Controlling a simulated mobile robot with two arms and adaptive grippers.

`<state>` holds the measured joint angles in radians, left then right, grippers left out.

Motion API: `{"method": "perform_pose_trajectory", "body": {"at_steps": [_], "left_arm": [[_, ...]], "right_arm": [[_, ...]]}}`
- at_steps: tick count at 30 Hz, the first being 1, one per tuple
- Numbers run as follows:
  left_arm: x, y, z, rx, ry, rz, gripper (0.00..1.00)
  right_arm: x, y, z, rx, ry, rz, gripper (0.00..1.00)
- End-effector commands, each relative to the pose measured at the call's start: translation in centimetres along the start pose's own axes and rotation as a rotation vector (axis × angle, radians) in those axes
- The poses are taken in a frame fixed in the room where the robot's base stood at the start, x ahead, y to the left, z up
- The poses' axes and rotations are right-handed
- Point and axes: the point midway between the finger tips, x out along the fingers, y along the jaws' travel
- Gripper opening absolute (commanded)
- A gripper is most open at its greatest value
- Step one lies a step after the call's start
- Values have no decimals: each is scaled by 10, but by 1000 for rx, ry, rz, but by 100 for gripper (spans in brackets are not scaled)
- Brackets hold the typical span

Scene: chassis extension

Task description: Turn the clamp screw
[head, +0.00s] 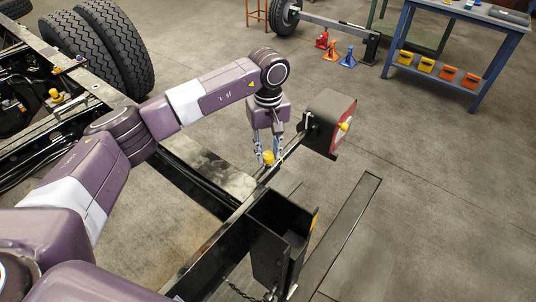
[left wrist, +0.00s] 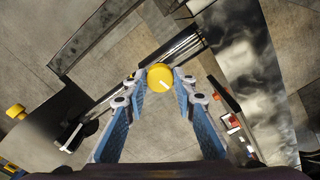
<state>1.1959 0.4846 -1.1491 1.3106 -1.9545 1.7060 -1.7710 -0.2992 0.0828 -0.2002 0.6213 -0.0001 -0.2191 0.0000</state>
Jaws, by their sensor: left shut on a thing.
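The clamp screw (head: 268,157) has a yellow knob and stands on the dark chassis extension beam. In the left wrist view the yellow knob (left wrist: 160,77) is round, with a white line on its face. My left gripper (head: 267,154) comes down from above and its fingers are at the knob. In the left wrist view my left gripper (left wrist: 160,84) has its two blue fingers on either side of the knob, shut on it. My right gripper is not in view.
A black bracket (head: 280,225) stands in front of the gripper. A dark box with a red-rimmed face (head: 330,120) and another yellow knob (head: 345,127) is just right of it. Large tyres (head: 95,50) are at upper left. A blue workbench (head: 455,45) is at upper right. Open floor lies between.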

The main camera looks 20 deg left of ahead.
Motion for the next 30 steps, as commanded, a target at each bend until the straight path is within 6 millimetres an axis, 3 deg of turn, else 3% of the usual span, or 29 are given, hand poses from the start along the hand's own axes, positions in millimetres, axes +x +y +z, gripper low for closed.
{"method": "perform_pose_trajectory", "body": {"at_steps": [9,30], "left_arm": [[3,0,-1,-294,2,3,1],[2,1,-1,-959,1,3,1]], "right_arm": [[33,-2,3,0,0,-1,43],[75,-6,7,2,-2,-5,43]]}}
